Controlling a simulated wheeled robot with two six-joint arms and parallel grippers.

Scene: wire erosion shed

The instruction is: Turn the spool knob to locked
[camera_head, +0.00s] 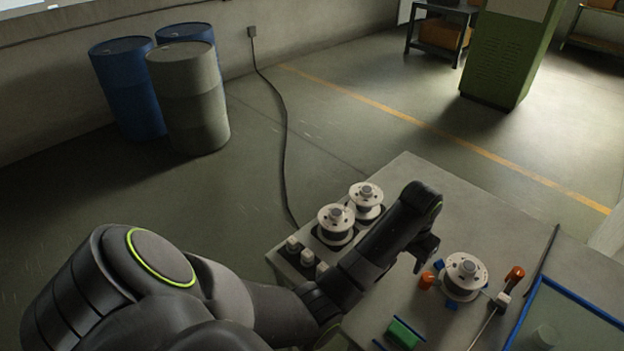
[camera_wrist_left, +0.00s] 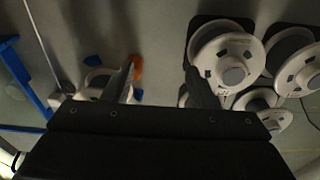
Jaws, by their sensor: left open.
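A white spool (camera_head: 463,273) sits at the right part of the grey table, with blue pieces around its base. A short orange knob (camera_head: 427,281) stands just left of it, and an orange-red cylinder (camera_head: 515,275) stands to its right. I cannot tell for sure which one is the spool knob. My left gripper (camera_head: 424,258) is open and empty above the table, behind and just left of the orange knob. In the left wrist view its fingers (camera_wrist_left: 160,80) are spread; the orange knob (camera_wrist_left: 137,66) shows beside the left finger, which partly hides the spool.
Two more white spools (camera_head: 335,222) (camera_head: 366,197) stand on dark pads at the table's left, beside small white pieces (camera_head: 307,257). A green block (camera_head: 403,333) lies near the front. A blue-edged clear panel (camera_head: 570,318) takes the right. The table's back (camera_head: 440,190) is clear.

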